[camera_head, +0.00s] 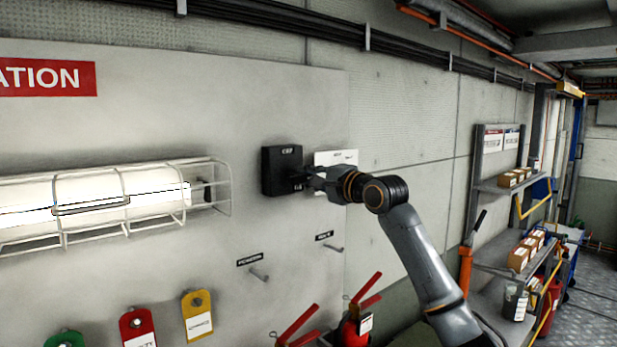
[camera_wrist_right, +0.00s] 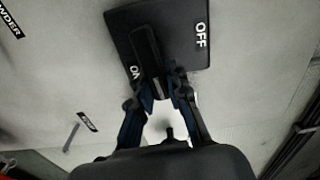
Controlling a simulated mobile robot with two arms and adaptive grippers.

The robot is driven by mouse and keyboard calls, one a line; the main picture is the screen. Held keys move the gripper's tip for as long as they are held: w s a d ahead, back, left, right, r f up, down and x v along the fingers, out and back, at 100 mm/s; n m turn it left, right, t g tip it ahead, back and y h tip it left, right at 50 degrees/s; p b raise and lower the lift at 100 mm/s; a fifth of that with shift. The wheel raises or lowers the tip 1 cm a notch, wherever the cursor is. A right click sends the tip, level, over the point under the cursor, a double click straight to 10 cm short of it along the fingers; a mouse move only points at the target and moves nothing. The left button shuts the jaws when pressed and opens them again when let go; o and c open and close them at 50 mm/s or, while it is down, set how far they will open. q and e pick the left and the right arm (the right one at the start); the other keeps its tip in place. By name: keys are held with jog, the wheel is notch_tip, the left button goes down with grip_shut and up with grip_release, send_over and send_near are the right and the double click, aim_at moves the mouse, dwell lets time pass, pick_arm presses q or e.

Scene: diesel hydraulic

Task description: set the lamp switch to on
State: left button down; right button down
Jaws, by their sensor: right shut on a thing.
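The lamp switch (camera_head: 282,168) is a black box on the grey wall panel. In the right wrist view its black plate (camera_wrist_right: 180,32) shows the words OFF at the right and ON at the lower left. A dark lever (camera_wrist_right: 146,50) stands out from the plate, closer to the ON word. My right gripper (camera_head: 308,178) reaches the switch from the right; in the wrist view its fingertips (camera_wrist_right: 163,88) close around the lever's near end. The head view hides this contact behind the gripper. My left gripper is not in view.
A caged tube lamp (camera_head: 120,198), glowing white, is left of the switch. A white sheet (camera_head: 333,158) is just behind my gripper. Pegs (camera_head: 258,274), coloured tags (camera_head: 197,315) and red fire extinguishers (camera_head: 352,330) are below. Shelves with boxes (camera_head: 518,260) stand at the right.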

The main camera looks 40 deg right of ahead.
jog(key=shift+f+m, duration=0.15)
jog(key=shift+m, duration=0.45)
jog(key=c, duration=1.3)
grip_release()
jog(key=shift+s, duration=0.15)
jog(key=s, duration=0.7)
jog(key=s+d, duration=0.1)
jog(key=s, duration=0.3)
jog(key=shift+s, duration=0.3)
